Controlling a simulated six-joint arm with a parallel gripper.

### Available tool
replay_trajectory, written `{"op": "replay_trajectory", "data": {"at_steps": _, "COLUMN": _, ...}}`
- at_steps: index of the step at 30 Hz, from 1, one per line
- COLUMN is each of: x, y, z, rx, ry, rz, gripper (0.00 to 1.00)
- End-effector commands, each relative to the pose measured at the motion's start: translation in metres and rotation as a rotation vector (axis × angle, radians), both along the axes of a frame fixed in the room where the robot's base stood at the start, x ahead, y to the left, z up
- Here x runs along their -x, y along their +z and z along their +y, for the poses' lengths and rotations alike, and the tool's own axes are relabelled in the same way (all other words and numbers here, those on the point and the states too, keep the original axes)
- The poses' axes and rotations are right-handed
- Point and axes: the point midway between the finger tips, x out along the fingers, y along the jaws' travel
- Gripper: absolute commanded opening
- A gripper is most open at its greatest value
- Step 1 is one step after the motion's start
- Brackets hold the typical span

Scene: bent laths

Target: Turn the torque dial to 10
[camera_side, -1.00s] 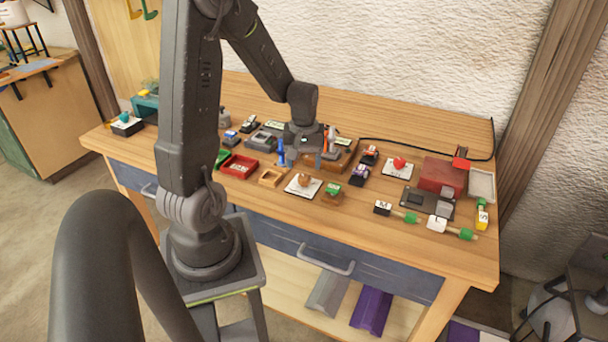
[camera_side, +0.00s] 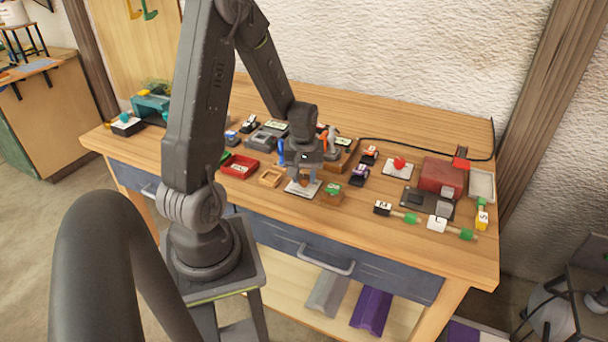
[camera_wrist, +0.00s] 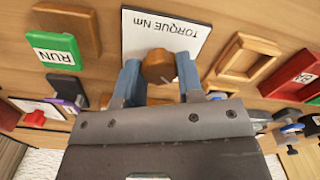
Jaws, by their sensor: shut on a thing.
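The torque dial is a brown wooden knob (camera_wrist: 158,67) on a white plate (camera_wrist: 150,22) marked "TORQUE Nm", seen upside down in the wrist view. My gripper (camera_wrist: 160,80) is shut on the knob, with one blue finger on each side of it. In the side view my gripper (camera_side: 305,172) is low over the white plate (camera_side: 301,189), and it hides the knob. The dial's numbers and pointer cannot be read.
A wooden block with a green RUN plate (camera_wrist: 55,50) stands close on one side of the dial. An empty wooden frame (camera_wrist: 243,62) and a red tray (camera_side: 238,166) lie on the other side. Several small tools and blocks crowd the bench behind.

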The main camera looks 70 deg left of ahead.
Motion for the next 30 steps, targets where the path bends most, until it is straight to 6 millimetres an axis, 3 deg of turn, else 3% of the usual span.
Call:
{"op": "replay_trajectory", "data": {"at_steps": 6, "x": -0.0001, "y": 0.0002, "z": 0.0001, "rx": 0.0, "ry": 0.0, "rz": 0.0, "gripper": 0.11}}
{"op": "replay_trajectory", "data": {"at_steps": 17, "x": -0.0002, "y": 0.0004, "z": 0.0001, "rx": 0.0, "ry": -0.07, "rz": 0.0, "gripper": 0.11}}
{"op": "replay_trajectory", "data": {"at_steps": 30, "x": -0.0002, "y": 0.0005, "z": 0.0001, "rx": 0.0, "ry": -0.419, "rz": -0.001, "gripper": 0.11}}
